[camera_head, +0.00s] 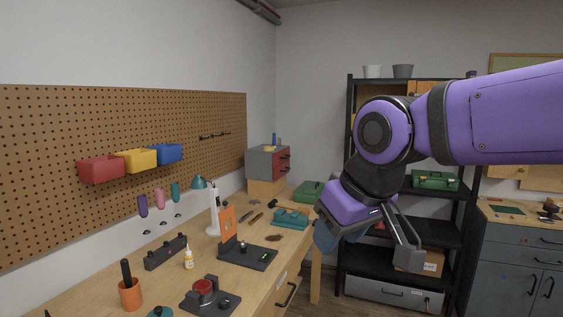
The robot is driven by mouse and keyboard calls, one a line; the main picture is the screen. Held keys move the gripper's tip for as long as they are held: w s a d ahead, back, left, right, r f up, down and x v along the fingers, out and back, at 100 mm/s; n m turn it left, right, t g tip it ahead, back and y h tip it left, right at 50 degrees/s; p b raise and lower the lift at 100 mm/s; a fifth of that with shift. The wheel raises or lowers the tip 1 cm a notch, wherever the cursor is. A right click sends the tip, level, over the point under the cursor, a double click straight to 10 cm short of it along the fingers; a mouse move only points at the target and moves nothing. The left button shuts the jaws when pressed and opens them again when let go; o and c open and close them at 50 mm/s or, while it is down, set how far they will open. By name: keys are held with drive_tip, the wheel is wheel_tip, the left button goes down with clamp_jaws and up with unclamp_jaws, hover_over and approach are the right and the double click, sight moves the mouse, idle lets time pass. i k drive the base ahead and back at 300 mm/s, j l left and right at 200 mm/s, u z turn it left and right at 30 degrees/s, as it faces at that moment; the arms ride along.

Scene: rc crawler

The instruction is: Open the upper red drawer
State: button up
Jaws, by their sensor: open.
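A small grey cabinet (259,161) with red drawer fronts stands on a wooden block at the far end of the workbench, by the wall corner. The upper red drawer (280,159) has a dark handle on its right-facing front and looks closed. A second dark handle shows below it. My gripper (378,250) is at the right of the picture, nearer to me than the cabinet and well apart from it. Its fingers are spread, pointing downward, with nothing seen between them. Part of the gripper is hidden by my wrist.
A pegboard (60,140) with coloured bins lines the left wall. Black shelving (350,150) stands behind my arm.

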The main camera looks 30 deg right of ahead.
sight(280, 157)
drive_tip(key=i+l, duration=0.25)
drive_tip(key=l, duration=0.2)
drive_tip(key=i+l+u, duration=0.1)
drive_tip(key=i+l, duration=0.2)
drive_tip(key=l, duration=0.2)
drive_tip(key=i+l, duration=0.25)
drive_tip(key=l, duration=0.25)
drive_tip(key=i+l+u, duration=0.15)
drive_tip(key=l, duration=0.35)
drive_tip(key=i+l, duration=0.3)
drive_tip(key=l, duration=0.2)
drive_tip(key=i+l+u, duration=0.1)
drive_tip(key=i+l, duration=0.15)
drive_tip(key=l, duration=0.3)
drive_tip(key=i+l, duration=0.2)
drive_tip(key=l, duration=0.3)
drive_tip(key=i+l+u, duration=0.1)
drive_tip(key=l, duration=0.45)
drive_tip(key=i, duration=0.1)
